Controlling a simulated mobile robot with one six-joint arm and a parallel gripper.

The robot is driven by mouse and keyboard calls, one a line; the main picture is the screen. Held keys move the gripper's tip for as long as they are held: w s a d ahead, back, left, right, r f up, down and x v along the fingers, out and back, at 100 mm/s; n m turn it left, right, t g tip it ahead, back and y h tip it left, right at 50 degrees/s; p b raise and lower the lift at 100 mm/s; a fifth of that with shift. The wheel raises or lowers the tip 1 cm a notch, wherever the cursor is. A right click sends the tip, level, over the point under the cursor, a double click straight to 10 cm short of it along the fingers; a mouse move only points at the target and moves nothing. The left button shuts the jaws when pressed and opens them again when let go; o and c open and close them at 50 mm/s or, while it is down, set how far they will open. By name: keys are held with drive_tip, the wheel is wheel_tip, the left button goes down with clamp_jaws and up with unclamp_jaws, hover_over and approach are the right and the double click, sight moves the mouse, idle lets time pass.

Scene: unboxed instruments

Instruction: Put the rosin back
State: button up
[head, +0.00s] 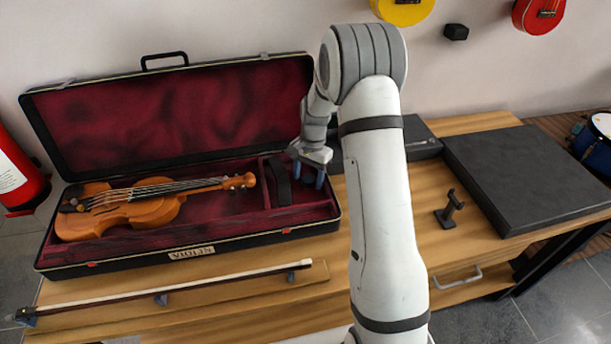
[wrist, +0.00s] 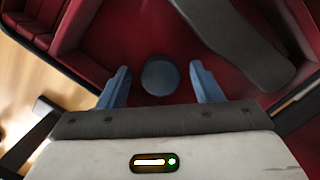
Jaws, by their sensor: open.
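A violin case (head: 190,262) lies open on the table, with a dark red lining and a violin (head: 130,208) in its left part. My gripper (head: 308,178) is over the small compartment at the case's right end. In the wrist view its blue fingers (wrist: 160,88) are open. A round, dark blue-grey piece, apparently the rosin (wrist: 160,75), is between the fingers on the red lining, with a gap on each side. I cannot make it out in the head view. A dark curved pad (wrist: 235,40) is beside it; it also shows in the head view (head: 279,182).
A bow (head: 170,292) rests on a wooden stand in front of the case. A flat black box (head: 525,172) lies on the table's right side, with a small black stand (head: 449,210) to its left. The open lid (head: 175,115) rises behind the compartment.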

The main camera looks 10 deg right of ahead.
sight(311, 175)
drive_tip(key=s+r+n, duration=0.2)
drive_tip(key=s+r, duration=0.2)
drive_tip(key=r, duration=1.3)
drive_tip(key=s+r+n+t, duration=0.1)
drive_tip(key=s+n+t, duration=0.1)
drive_tip(key=s, duration=1)
drive_tip(key=s+r+n+t+h, duration=0.1)
drive_tip(key=s+n, duration=0.4)
drive_tip(key=s, duration=0.7)
drive_tip(key=shift+s+a+r+t, duration=0.25)
drive_tip(key=shift+a+r+t, duration=0.2)
drive_tip(key=shift+r, duration=0.3)
